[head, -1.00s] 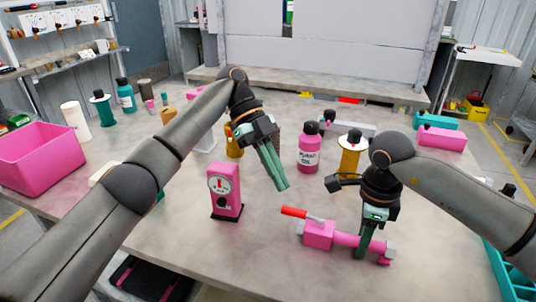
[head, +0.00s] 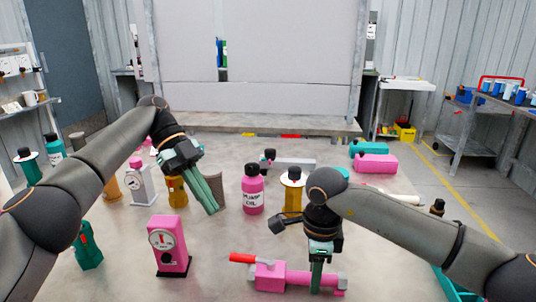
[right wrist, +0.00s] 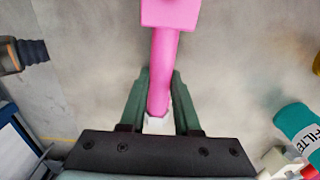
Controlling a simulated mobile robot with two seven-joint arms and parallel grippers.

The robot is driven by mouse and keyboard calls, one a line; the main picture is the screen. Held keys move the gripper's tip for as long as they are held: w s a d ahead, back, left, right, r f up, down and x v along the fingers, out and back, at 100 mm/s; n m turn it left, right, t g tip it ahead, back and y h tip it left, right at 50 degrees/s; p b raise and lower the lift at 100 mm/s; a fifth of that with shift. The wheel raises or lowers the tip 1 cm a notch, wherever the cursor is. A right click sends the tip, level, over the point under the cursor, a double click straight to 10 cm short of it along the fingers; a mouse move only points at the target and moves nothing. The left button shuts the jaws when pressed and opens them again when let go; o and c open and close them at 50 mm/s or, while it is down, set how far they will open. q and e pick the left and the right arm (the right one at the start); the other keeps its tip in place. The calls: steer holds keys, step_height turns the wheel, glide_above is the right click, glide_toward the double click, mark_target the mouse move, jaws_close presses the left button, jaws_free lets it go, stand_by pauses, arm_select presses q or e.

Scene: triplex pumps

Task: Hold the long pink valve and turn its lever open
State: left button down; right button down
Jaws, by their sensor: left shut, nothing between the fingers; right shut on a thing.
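The long pink valve (head: 293,278) lies on the table in the lower middle of the head view. Its red lever (head: 242,258) sticks out to the left from the valve's block end, roughly in line with the pipe. My right gripper (head: 317,279) points down and is shut on the pipe near its right end. In the right wrist view the pink pipe (right wrist: 165,65) runs up from between the two green fingers (right wrist: 158,105); the lever is out of that view. My left gripper (head: 214,207) is shut and empty, above the table left of the pump oil bottle.
A pink gauge box (head: 170,246) stands left of the valve. The table between gauge and valve is clear. A teal bin (head: 455,285) is at lower right.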

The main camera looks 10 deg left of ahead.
steer(key=c, duration=0.5)
jaws_free()
steer(key=shift+c, duration=0.2)
